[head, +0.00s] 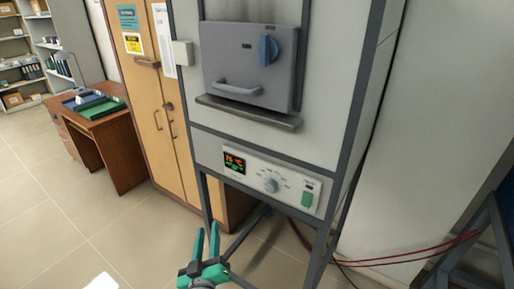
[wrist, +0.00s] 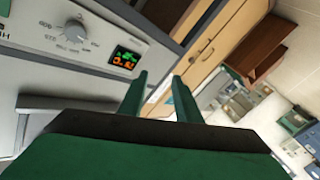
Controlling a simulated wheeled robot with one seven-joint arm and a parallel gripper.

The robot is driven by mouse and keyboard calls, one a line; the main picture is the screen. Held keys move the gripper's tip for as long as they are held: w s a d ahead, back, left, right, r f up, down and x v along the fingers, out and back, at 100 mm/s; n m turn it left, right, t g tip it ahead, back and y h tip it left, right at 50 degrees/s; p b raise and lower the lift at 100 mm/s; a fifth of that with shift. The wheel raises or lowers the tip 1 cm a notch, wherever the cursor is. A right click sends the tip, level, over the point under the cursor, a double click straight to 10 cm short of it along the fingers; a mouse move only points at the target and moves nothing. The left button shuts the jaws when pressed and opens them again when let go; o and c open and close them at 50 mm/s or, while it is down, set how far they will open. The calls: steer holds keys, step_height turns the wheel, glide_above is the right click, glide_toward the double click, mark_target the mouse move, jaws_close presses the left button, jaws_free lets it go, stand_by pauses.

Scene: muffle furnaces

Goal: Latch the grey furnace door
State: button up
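The grey furnace door (head: 240,75) is on the front of the furnace in the head view and looks closed against it. It has a horizontal bar handle (head: 238,89) low on its face. A blue latch knob (head: 268,50) sits at the door's upper right, its grip roughly upright. My green gripper (head: 208,243) is below and left of the control panel, well below the door, with fingers apart and nothing between them. In the wrist view my gripper (wrist: 160,98) also shows open and empty. The door's face and knob are not visible in the wrist view.
A ledge (head: 250,112) juts out under the door. The control panel (head: 270,182), with a lit display, dial and green switch, is below it. A wooden cabinet (head: 150,90) stands close on the left, and a desk (head: 95,120) farther left. Floor at front left is clear.

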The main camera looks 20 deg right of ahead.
mark_target(262, 43)
steer(key=w+d+r+m+h, duration=0.1)
steer(key=w+r+m+h, duration=0.15)
steer(key=r, duration=0.55)
steer(key=w+d+r+m+g+h, duration=0.1)
steer(key=w+d+r+h, duration=0.15)
steer(key=r, duration=0.65)
steer(key=w+d+r+m+h, duration=0.1)
steer(key=w+r+m, duration=0.15)
steer(key=r, duration=0.55)
steer(key=s+d+r+m+g+h, duration=0.25)
steer(key=s+r+m, duration=0.2)
steer(key=r, duration=0.75)
steer(key=s+d+r+m+g+h, duration=0.1)
steer(key=s+r+m+g, duration=0.3)
steer(key=r, duration=0.8)
steer(key=shift+n+t, duration=0.55)
steer(key=shift+n, duration=0.2)
steer(key=x, duration=1)
steer(key=shift+s+d+f, duration=0.1)
steer(key=shift+s+d, duration=0.1)
steer(key=shift+s, duration=0.05)
steer(key=shift+w+d, duration=0.15)
steer(key=shift+w, duration=0.15)
steer(key=shift+c, duration=0.2)
steer(key=shift+s, duration=0.15)
jaws_close()
